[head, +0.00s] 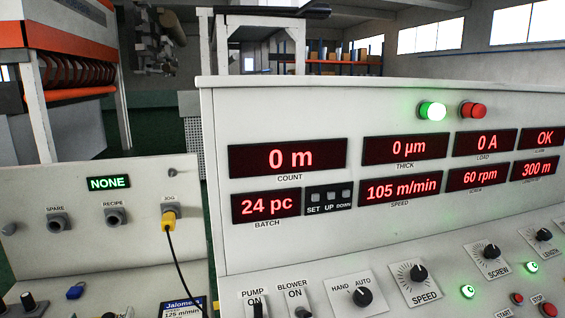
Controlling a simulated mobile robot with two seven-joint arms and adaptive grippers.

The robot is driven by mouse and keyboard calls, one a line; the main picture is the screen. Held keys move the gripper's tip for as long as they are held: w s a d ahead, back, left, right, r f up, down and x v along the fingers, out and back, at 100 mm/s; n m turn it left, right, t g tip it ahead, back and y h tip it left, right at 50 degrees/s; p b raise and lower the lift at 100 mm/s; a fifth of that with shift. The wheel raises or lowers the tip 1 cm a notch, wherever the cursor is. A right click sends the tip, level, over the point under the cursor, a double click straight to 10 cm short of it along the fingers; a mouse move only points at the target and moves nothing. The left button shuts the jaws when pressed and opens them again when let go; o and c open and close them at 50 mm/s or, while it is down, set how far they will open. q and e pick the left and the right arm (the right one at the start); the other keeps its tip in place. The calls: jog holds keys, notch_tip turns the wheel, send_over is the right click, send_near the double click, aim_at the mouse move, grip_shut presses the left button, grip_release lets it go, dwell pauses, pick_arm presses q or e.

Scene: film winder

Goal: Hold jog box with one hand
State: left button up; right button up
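I cannot make out the jog box in the head view. A yellow plug (168,222) sits in the socket labelled JOG on the left panel (140,252). A black cable (182,267) runs from this plug down toward the bottom edge, and its far end is hidden behind a dark card (184,307) or out of frame. Neither of my grippers is in view.
A white console (300,235) with red displays, knobs and switches fills the right. Empty SPARE (58,222) and RECIPE (115,217) sockets are left of the plug. A small blue object (75,291) lies below them. An orange-framed machine (70,38) stands behind.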

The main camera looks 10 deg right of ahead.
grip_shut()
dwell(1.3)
